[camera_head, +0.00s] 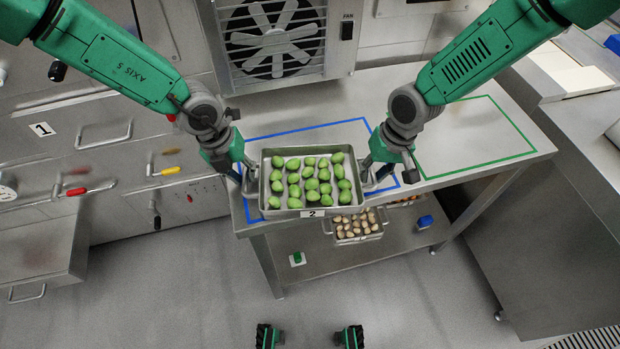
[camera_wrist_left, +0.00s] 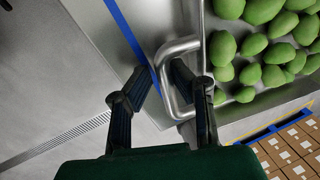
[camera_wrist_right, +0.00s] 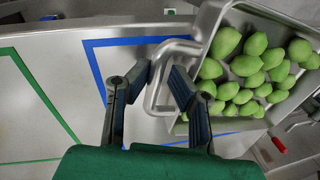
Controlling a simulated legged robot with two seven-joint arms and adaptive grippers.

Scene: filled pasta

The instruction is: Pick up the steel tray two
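Steel tray two (camera_head: 311,212), with a "2" label on its front, holds several green oval pieces. It is at the front of the blue-outlined area of the steel table; whether it rests on the top or sits slightly above is unclear. My left gripper (camera_head: 243,176) is at the tray's left handle. In the left wrist view my left gripper (camera_wrist_left: 160,70) has its fingers apart on either side of the handle bar (camera_wrist_left: 162,72). My right gripper (camera_head: 376,181) is at the right handle. In the right wrist view my right gripper (camera_wrist_right: 157,72) is likewise open around the handle bar (camera_wrist_right: 152,92).
The steel table (camera_head: 365,97) has a green-outlined empty area (camera_head: 470,140) at right. A lower shelf (camera_head: 330,257) holds a tray of brownish pieces (camera_head: 357,239) and a blue object (camera_head: 425,221). A fan unit (camera_head: 275,40) stands behind. Drawers with colored handles are at left.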

